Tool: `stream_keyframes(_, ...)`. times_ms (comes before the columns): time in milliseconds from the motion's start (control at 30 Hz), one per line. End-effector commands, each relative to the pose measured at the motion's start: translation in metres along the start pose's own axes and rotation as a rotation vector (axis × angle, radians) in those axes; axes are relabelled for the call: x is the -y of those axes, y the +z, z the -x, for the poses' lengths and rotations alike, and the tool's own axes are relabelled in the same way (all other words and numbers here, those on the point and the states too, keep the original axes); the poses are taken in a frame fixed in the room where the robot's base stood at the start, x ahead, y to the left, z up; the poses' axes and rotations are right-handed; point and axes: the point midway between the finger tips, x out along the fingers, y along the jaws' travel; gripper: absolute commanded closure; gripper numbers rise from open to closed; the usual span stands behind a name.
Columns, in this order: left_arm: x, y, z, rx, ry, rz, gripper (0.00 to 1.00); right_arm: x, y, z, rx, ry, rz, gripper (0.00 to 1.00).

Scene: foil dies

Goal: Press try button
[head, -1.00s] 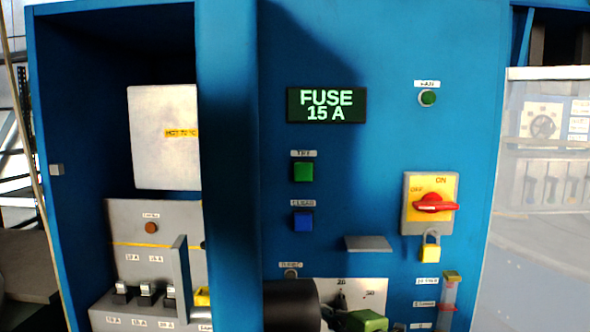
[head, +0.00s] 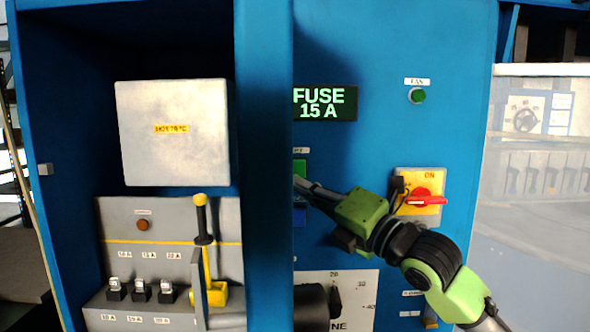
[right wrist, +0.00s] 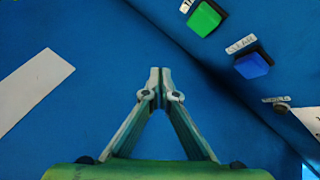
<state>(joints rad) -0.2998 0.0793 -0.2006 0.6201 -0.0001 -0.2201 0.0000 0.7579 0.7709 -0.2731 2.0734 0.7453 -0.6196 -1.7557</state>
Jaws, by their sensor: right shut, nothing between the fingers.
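The green TRY button (head: 300,170) sits on the blue panel below the lit display reading FUSE 15 A (head: 325,104). The pillar edge and my fingertips partly cover it in the head view. My right gripper (head: 302,186) is shut and empty, its tips overlapping the button's lower part there. In the right wrist view, the shut fingertips (right wrist: 160,76) are over bare blue panel. The green button (right wrist: 205,18) is up and to the right of them, clearly apart in the picture. Contact is not visible. My left gripper is not in view.
The blue CLEAR button (right wrist: 252,65) lies just below TRY. A blue pillar (head: 262,150) stands close on the left. A red rotary switch (head: 425,200) on a yellow plate is right, partly behind my arm. A yellow-black handle (head: 206,255) stands in the left cabinet.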

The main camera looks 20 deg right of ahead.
Motion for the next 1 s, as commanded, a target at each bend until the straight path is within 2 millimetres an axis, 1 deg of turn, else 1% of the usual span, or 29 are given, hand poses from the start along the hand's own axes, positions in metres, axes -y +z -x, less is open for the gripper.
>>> stream_keyframes(267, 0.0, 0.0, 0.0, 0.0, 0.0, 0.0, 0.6, 0.001, 0.0, 0.0, 0.0, -0.001, -0.001, 1.0)
stream_keyframes(433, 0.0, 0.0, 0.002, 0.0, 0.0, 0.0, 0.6, 0.005, 0.005, -0.006, 0.0, -0.003, -0.003, 1.0)
stream_keyframes(567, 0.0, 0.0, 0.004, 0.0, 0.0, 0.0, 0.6, 0.012, 0.013, -0.017, 0.001, -0.002, -0.004, 1.0)
stream_keyframes(800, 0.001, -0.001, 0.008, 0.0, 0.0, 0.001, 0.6, 0.03, 0.03, -0.041, 0.001, -0.002, -0.004, 1.0)
stream_keyframes(1000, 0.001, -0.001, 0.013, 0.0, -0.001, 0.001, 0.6, 0.04, 0.04, -0.056, -0.001, -0.001, -0.001, 1.0)
